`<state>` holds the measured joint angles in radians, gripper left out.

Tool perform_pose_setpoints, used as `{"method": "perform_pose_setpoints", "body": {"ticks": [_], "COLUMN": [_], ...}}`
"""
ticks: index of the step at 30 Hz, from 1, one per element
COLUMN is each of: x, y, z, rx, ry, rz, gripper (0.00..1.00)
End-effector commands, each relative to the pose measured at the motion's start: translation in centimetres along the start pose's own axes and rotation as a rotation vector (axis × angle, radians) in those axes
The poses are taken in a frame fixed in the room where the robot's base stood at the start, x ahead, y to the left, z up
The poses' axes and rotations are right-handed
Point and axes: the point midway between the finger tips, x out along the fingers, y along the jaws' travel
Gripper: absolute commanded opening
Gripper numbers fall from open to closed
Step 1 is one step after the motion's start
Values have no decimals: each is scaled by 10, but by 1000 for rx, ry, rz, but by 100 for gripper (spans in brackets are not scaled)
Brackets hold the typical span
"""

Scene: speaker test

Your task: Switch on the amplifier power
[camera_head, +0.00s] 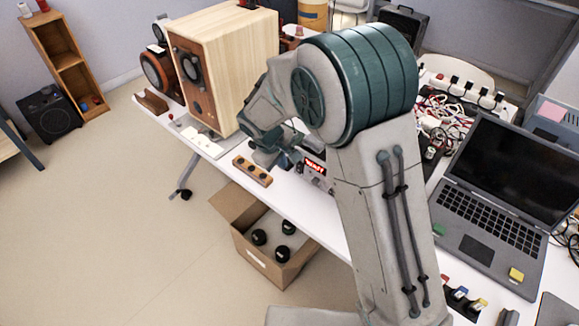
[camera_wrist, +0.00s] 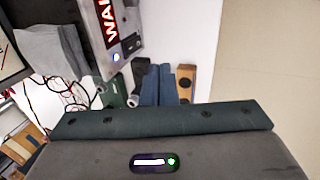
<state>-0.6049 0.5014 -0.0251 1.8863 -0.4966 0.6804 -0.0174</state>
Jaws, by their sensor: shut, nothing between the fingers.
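The amplifier is a grey box with a lit red display reading "WAIT" (camera_head: 315,166). In the head view my arm hides much of it. In the wrist view its front panel (camera_wrist: 112,38) is at the top, left of centre, with a small blue-white lit spot and dark controls near its lower end. I cannot tell which of these is the power switch. My gripper (camera_head: 266,156) is over the table's front edge, to the left of the amplifier. Its blue fingers (camera_wrist: 160,70) are shut and empty, apart from the panel in the picture.
A wooden strip with dark round spots (camera_head: 252,170) lies beside my gripper. A large wooden speaker (camera_head: 235,60) stands behind. An open laptop (camera_head: 500,190) and tangled cables (camera_head: 440,108) are to the right. A cardboard box (camera_head: 258,262) is on the floor.

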Motion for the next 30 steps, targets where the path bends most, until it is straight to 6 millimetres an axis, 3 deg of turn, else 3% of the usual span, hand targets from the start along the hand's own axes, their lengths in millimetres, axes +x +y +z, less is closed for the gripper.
{"method": "perform_pose_setpoints", "body": {"ticks": [6, 12, 30], "x": [-43, -63, -68], "y": [16, 18, 18], "z": [4, 4, 5], "rx": [16, 13, 14], "ry": [-3, -6, -6], "rz": [1, 0, -1], "gripper": [0, 0, 0]}}
